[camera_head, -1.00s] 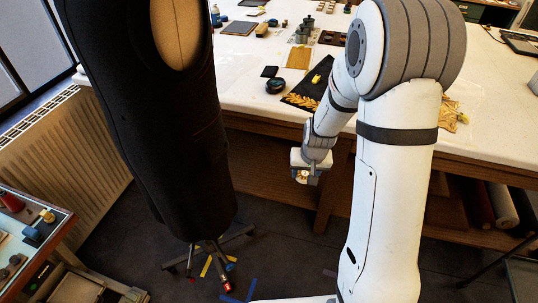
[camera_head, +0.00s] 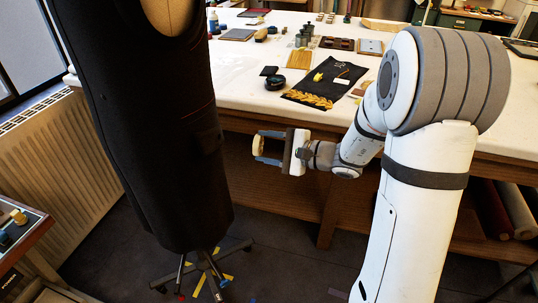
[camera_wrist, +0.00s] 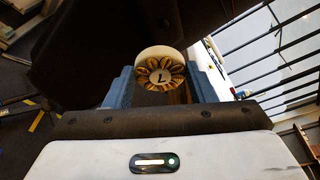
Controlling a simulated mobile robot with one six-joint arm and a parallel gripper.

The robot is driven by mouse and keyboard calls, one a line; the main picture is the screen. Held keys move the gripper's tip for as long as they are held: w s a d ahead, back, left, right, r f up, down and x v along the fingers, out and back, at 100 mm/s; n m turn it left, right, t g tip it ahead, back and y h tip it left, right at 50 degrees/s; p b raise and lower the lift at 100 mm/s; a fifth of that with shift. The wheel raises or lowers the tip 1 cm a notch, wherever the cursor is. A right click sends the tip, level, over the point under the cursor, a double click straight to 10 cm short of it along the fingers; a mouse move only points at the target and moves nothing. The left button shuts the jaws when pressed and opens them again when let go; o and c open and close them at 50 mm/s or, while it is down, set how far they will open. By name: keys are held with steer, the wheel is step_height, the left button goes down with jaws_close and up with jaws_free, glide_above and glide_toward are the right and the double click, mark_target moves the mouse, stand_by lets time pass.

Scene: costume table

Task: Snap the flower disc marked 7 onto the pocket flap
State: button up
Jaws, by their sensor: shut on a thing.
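My gripper (camera_head: 268,147) is shut on a pale round disc (camera_head: 258,145), held at the fingertips between the blue fingers. In the wrist view the disc (camera_wrist: 160,72) shows a gold flower face with a 7 at its centre and a cream rim. The black garment (camera_head: 155,130) hangs on a dress form to the left of my gripper, with a gap between them in the head view. A pocket flap (camera_head: 207,140) seems to show faintly on the garment's right side; its edges are hard to make out. In the wrist view the dark garment (camera_wrist: 100,50) fills the area beyond the disc.
The white table (camera_head: 220,75) stands behind my gripper, with a black cloth bearing gold leaves (camera_head: 310,99), a round black tin (camera_head: 275,83) and small tools. The form's wheeled stand (camera_head: 205,270) is on the floor. A radiator (camera_head: 50,160) is at left.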

mark_target(254, 143)
steer(key=shift+w+r, duration=0.2)
steer(key=shift+a, duration=0.2)
steer(key=shift+w+a+p, duration=0.2)
steer(key=shift+w+a, duration=0.05)
steer(key=shift+a, duration=0.5)
steer(key=shift+w+a+p, duration=0.2)
steer(key=shift+a, duration=0.6)
steer(key=shift+w+a+p, duration=0.2)
steer(key=shift+w+a, duration=0.05)
steer(key=shift+a, duration=0.5)
steer(key=shift+w+a+f+b, duration=0.1)
steer(key=shift+w+a+b, duration=0.05)
steer(key=shift+a+b, duration=0.3)
steer(key=shift+b+x, duration=0.6)
steer(key=shift+x, duration=0.65)
steer(key=shift+a+r, duration=0.35)
steer(key=shift+a, duration=0.25)
steer(key=o, duration=1.5)
